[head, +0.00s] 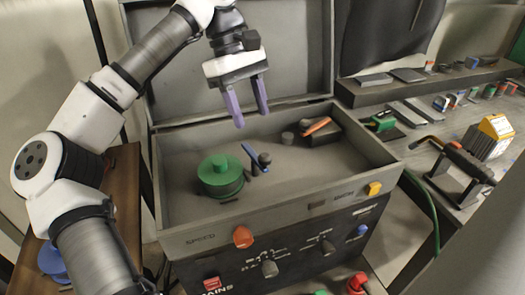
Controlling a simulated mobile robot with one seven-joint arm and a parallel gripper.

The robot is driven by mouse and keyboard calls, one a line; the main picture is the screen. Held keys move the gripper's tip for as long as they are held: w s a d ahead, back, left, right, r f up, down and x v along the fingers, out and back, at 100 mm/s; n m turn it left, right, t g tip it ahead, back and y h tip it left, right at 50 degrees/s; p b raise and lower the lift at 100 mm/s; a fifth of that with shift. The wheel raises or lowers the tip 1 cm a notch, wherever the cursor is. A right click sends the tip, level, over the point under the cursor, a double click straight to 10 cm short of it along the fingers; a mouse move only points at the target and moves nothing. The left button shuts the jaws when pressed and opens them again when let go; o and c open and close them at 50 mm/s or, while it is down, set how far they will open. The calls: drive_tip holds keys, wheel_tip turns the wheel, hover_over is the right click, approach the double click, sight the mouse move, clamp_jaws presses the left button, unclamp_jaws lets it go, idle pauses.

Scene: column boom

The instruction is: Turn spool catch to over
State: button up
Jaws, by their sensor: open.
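An open grey machine box (180,240) fills the middle of the head view. Inside it, on the left, sits a round green spool-like part (219,174) with a raised hub. Just right of it a thin blue lever (250,157) stands tilted beside a dark knob (265,158). No readable label shows which part is the spool catch, and I cannot make out an "over" mark. My gripper (251,119) points down above the box, with its two purple fingers apart and nothing between them. It appears above the blue lever and touches nothing.
A dark block with an orange lever (317,125) sits at the box's back right, near a small grey cylinder (287,138). The raised lid (285,60) stands behind. The front panel carries an orange knob (243,237) and a yellow one (375,188). A cluttered bench (405,140) lies right.

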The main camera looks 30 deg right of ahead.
sight(264, 154)
drive_tip(key=x, duration=0.9)
drive_tip(key=shift+f, duration=0.1)
drive_tip(key=c, duration=1)
